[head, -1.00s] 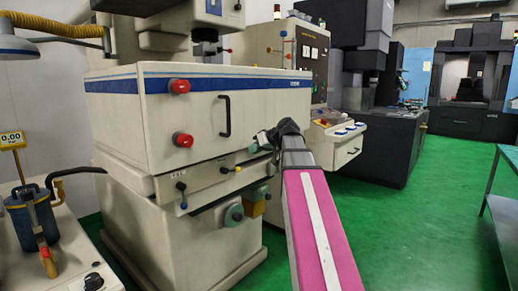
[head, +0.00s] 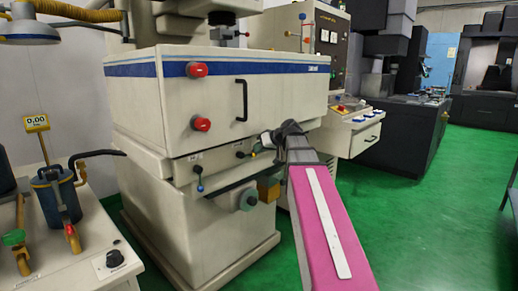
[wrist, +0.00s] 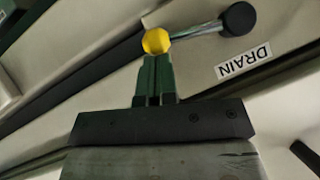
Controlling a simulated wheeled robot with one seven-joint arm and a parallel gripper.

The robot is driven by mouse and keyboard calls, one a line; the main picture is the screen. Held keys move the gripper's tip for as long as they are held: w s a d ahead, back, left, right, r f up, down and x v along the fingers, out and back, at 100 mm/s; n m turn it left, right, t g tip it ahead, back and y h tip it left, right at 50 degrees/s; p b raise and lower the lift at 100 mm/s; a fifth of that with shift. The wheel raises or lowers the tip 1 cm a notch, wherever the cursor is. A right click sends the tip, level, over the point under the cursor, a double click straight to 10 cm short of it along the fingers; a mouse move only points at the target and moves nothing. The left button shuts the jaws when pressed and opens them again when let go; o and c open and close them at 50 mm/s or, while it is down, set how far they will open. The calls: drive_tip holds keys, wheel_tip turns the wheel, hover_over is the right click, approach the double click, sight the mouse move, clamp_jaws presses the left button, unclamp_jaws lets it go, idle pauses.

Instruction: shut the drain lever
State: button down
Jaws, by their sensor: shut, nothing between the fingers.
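The drain lever is a metal rod with a black pivot hub and a yellow ball end. In the wrist view its yellow ball (wrist: 156,41) is at the top middle, and the rod runs right to the hub beside a "DRAIN" label (wrist: 243,60). In the head view the lever (head: 242,154) is small on the machine's front, under the large cabinet. My gripper (wrist: 157,62) is shut and empty, its fingertips at the ball's lower edge; I cannot tell whether they touch. In the head view my gripper (head: 264,142) is at the lever's ball end, beside the machine.
Red buttons (head: 201,123) and a black handle (head: 242,100) are above. A bench with a blue can (head: 58,198) stands at the left. The green floor (head: 420,220) is open at the right.

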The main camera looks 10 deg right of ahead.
drive_tip(key=shift+f, duration=0.15)
drive_tip(key=s+a+f+m+g+y, duration=0.1)
drive_tip(key=s+a+f+m+y, duration=0.2)
drive_tip(key=f+m+y, duration=0.6)
drive_tip(key=shift+a+f+g, duration=0.15)
drive_tip(key=shift+a+g, duration=0.25)
drive_tip(key=shift+a, duration=0.25)
idle(0.4)
drive_tip(key=shift+s, duration=0.15)
idle(0.4)
